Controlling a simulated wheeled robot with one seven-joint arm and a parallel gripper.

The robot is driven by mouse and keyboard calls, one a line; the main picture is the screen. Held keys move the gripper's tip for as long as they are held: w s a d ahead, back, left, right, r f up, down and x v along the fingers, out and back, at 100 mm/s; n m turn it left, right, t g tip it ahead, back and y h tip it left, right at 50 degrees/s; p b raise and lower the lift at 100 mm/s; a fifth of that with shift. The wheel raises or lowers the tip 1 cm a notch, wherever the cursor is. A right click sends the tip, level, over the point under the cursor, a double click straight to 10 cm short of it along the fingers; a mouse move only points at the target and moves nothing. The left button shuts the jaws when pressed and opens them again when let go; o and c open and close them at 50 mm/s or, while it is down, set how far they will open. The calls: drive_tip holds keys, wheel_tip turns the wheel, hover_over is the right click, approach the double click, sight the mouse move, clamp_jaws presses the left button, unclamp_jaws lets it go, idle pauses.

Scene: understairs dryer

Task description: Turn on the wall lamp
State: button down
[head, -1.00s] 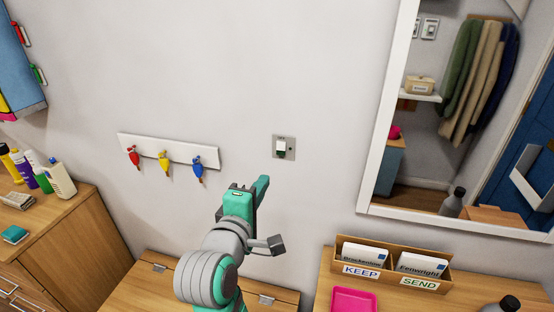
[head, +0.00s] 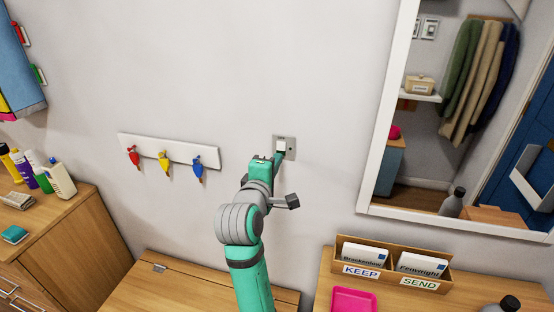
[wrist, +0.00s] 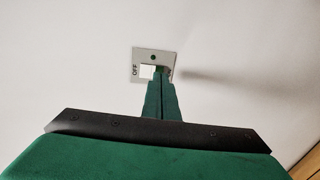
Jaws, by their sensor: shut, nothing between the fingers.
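A small grey switch plate with a white rocker (head: 280,146) is on the wall, left of the mirror. In the wrist view the plate (wrist: 152,56) shows a dark dot, the white rocker and the word OFF. My gripper (head: 279,152) is shut and empty, with its fingertips at the lower part of the rocker. In the wrist view the tips (wrist: 161,76) overlap the rocker's edge; I cannot tell if they touch it. They hide part of the rocker. No wall lamp is in view.
A framed mirror (head: 372,150) is to the right. Below stand a wooden chest (head: 150,290) and a letter box (head: 396,262) beside a pink tray (head: 354,300). The wall around the switch is clear.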

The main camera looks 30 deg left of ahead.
drive_tip(key=shift+x, duration=0.9)
drive_tip(key=shift+w, duration=0.2)
drive_tip(key=shift+f, duration=0.1)
drive_tip(key=f+v, duration=0.3)
drive_tip(key=v, duration=1)
drive_tip(key=shift+s, duration=0.6)
drive_tip(key=shift+w+d+f, duration=0.1)
